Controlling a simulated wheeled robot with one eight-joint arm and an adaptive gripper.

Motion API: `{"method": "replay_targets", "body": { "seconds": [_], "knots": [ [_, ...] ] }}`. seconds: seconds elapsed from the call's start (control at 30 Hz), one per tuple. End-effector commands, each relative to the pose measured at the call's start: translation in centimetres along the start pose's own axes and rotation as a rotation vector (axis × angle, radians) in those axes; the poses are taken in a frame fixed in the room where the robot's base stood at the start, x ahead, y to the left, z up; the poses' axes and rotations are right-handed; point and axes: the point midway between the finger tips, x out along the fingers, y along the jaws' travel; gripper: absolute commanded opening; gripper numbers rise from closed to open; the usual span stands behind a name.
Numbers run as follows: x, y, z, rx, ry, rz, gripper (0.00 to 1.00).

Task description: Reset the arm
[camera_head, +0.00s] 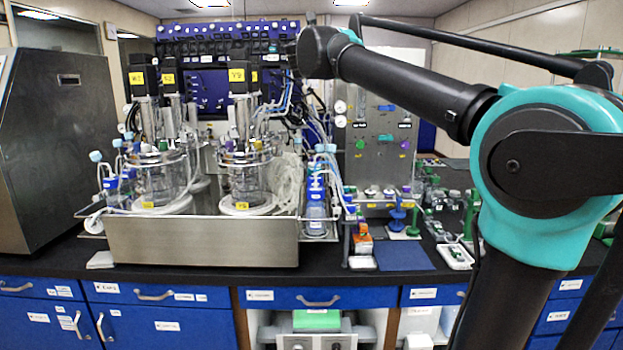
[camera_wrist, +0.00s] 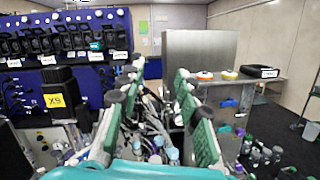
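My arm (camera_head: 545,155) reaches in from the right of the head view, raised over the bench. Its black wrist end is near the top middle, close to the right-hand bioreactor (camera_head: 245,178); my gripper's fingers cannot be made out there. In the wrist view my gripper (camera_wrist: 157,85) has two green-padded fingers spread wide apart. I see nothing held between them; tubing and bottles show in the gap, farther off. The left-hand bioreactor (camera_head: 160,178) stands beside the other one in a steel tray (camera_head: 200,243).
A steel panel with valves (camera_head: 378,150) stands right of the bioreactors. A blue mat (camera_head: 404,257) and a white tray of small parts (camera_head: 455,256) lie on the black bench. A large steel cabinet (camera_head: 55,150) stands at the left. The wrist view shows a black motor with a yellow label (camera_wrist: 54,101).

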Motion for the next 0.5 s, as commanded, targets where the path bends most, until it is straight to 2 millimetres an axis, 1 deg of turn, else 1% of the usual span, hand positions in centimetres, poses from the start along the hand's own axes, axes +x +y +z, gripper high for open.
{"method": "replay_targets", "body": {
  "seconds": [0.03,0.17,0.27,0.37,0.4,0.47,0.5],
  "knots": [
    [0.0,-1.2,-0.9,0.037,0.008,-0.025,0.34],
    [-0.2,-4.5,-3.4,0.158,0.031,-0.099,0.34],
    [-0.7,-7.6,-6.0,0.273,0.05,-0.173,0.34],
    [-1.6,-11.7,-9.4,0.42,0.069,-0.271,0.34],
    [-2.3,-13.6,-11.2,0.491,0.077,-0.318,0.34],
    [-3.5,-16.5,-13.9,0.603,0.086,-0.394,0.34],
    [-4.3,-18.5,-15.8,0.676,0.09,-0.447,0.34]
  ]
}}
